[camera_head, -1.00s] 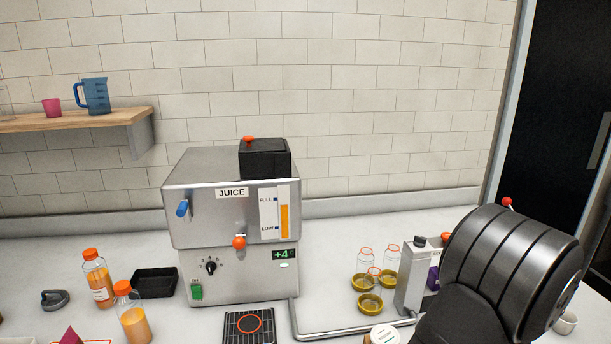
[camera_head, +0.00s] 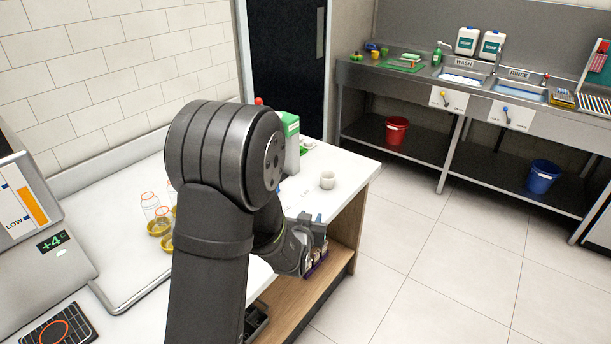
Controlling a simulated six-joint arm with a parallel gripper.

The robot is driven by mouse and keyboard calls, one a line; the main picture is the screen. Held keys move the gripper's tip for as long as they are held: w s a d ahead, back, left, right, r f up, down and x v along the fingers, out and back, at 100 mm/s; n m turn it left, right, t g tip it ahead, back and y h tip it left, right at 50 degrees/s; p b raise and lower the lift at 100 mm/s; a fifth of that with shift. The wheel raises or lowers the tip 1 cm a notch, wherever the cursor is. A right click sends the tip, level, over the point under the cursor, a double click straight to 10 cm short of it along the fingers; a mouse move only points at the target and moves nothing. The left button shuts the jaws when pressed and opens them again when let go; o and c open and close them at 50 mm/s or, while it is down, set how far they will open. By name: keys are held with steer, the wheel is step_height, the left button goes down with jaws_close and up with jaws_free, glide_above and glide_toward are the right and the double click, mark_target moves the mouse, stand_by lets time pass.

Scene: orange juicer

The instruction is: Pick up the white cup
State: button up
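The white cup (camera_head: 328,181) stands upright on the white counter, near its far right corner. My gripper (camera_head: 313,219) is at the counter's right edge, nearer the camera than the cup and apart from it. Its fingers are small in this view, and I cannot tell how far apart they are. No part of the gripper is around the cup.
A green and white box (camera_head: 291,143) stands behind my arm, left of the cup. Clear bottles (camera_head: 150,205) with yellow bases stand left of my arm. The juicer (camera_head: 35,235) is at far left. Sinks (camera_head: 465,79) stand across the open floor.

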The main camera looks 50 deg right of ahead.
mark_target(333, 181)
steer(key=w+d+m+g+y, duration=0.25)
steer(key=w+d, duration=0.45)
steer(key=d, duration=0.6)
steer(key=w+d+r+m+g+y, duration=0.3)
steer(key=d+r+m+y, duration=0.1)
steer(key=d+r, duration=0.25)
steer(key=x, duration=1.6)
steer(key=shift+w+d+f, duration=0.1)
steer(key=shift+f, duration=0.15)
jaws_close()
